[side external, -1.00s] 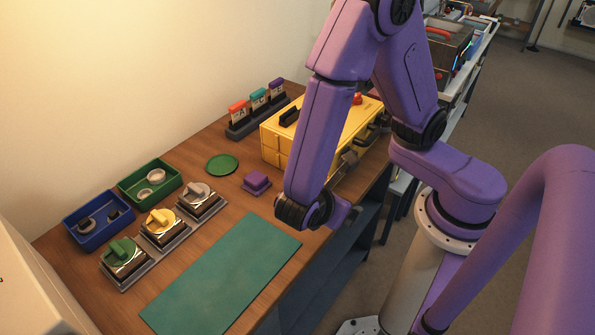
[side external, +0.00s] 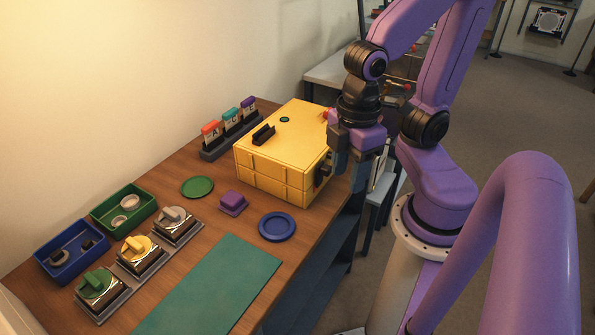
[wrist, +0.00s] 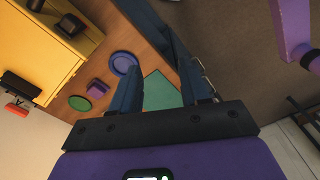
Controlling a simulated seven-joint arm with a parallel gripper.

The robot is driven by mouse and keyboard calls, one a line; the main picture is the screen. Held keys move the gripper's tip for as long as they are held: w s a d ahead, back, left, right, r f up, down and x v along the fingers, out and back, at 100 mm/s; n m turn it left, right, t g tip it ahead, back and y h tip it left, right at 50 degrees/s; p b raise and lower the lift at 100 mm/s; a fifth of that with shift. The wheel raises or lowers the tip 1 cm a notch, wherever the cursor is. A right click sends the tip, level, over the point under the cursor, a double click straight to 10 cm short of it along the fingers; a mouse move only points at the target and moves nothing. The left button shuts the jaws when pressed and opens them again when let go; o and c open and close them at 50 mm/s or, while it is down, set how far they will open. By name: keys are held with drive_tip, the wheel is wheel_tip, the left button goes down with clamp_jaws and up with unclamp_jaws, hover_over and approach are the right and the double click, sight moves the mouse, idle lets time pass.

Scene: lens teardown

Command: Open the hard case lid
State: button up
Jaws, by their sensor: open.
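The yellow hard case (side external: 290,145) sits at the back right of the table with its lid (side external: 290,121) closed. A black handle (side external: 263,134) is on top, and a dark latch (side external: 322,176) is on the side facing my gripper. My gripper (side external: 348,178) is open and empty, pointing down just right of the case, past the table's front edge. A gap to the case shows in the wrist view, where my gripper (wrist: 156,72) has its fingers apart and the case (wrist: 35,55) is at upper left. A red part beside the lid is partly hidden by my gripper.
A blue disc (side external: 277,226), purple block (side external: 233,202) and green disc (side external: 197,187) lie before the case. Lens stations (side external: 140,255), trays (side external: 124,208) and a green mat (side external: 215,290) fill the left and front.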

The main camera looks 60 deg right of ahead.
drive_tip(key=w+d+m, duration=0.1)
drive_tip(key=w+m, duration=0.1)
drive_tip(key=w, duration=0.1)
drive_tip(key=w+d+r+m, duration=0.1)
drive_tip(key=w+d+m, duration=0.1)
drive_tip(key=w+m, duration=0.1)
drive_tip(key=w+d+m+g, duration=0.1)
drive_tip(key=w+m, duration=0.1)
drive_tip(key=w, duration=0.2)
drive_tip(key=shift+w+d+r+m, duration=0.2)
drive_tip(key=shift+w+r+m, duration=0.05)
drive_tip(key=shift+w+m, duration=0.15)
drive_tip(key=shift+c, duration=0.8)
drive_tip(key=w+d+r+m+y, duration=0.1)
drive_tip(key=w+d+m+y, duration=0.1)
drive_tip(key=d+m, duration=0.6)
drive_tip(key=w+d+r+m+y, duration=0.1)
drive_tip(key=w+d+r+m, duration=0.1)
drive_tip(key=d+m, duration=0.6)
drive_tip(key=s+d+m+t+y, duration=0.1)
drive_tip(key=s+d+m+t, duration=0.1)
drive_tip(key=s+d+m, duration=0.55)
drive_tip(key=shift+n, duration=0.95)
drive_tip(key=x, duration=1.5)
drive_tip(key=shift+d+f, duration=0.25)
drive_tip(key=shift+f, duration=0.3)
clamp_jaws()
